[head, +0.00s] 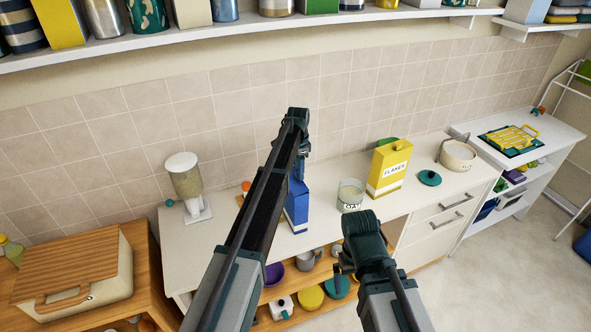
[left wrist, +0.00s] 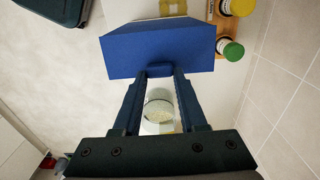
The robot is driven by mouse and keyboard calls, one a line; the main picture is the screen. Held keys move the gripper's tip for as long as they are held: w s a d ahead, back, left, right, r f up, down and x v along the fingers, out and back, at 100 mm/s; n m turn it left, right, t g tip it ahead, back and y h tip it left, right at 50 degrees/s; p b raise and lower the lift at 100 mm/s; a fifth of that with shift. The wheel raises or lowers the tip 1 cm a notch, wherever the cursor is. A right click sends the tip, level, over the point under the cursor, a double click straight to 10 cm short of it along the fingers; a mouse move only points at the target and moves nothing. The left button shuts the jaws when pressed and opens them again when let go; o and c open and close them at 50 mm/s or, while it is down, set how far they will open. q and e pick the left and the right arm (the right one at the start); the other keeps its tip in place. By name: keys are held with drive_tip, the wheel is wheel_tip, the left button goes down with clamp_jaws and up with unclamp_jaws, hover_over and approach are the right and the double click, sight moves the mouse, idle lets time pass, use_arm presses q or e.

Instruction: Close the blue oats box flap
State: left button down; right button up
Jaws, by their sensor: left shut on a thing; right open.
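The blue oats box (head: 298,205) stands on the white counter, partly hidden behind my left arm in the head view. In the left wrist view its blue panel (left wrist: 158,42) is wide and close, across my fingertips. My left gripper (left wrist: 160,71) is shut on the blue box at the panel's near edge; which part of the flap is between the fingers is hard to tell. In the head view my left gripper (head: 303,165) is above the box, mostly hidden by the arm. My right gripper (head: 342,268) is open and empty in front of the counter.
A glass jar (head: 350,196) and a yellow flakes box (head: 389,168) stand right of the oats box. A teal lid (head: 430,178) and a pot (head: 457,155) are further right. A dispenser (head: 186,185) stands left. A shelf (head: 240,33) runs above.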

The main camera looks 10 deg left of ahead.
use_arm(q)
drive_tip(key=shift+w+d+f+g+y+b, duration=0.25)
drive_tip(key=shift+d+f+g+y+b, duration=0.2)
drive_tip(key=shift+y, duration=0.35)
drive_tip(key=shift+a, duration=0.1)
drive_tip(key=shift+c, duration=2.2)
unclamp_jaws()
wheel_tip(320, 180, up, 7)
drive_tip(key=p, duration=0.7)
drive_tip(key=shift+w+d+r+p, duration=0.2)
drive_tip(key=shift+w+d+p, duration=0.1)
drive_tip(key=shift+d, duration=0.15)
drive_tip(key=shift+f, duration=0.15)
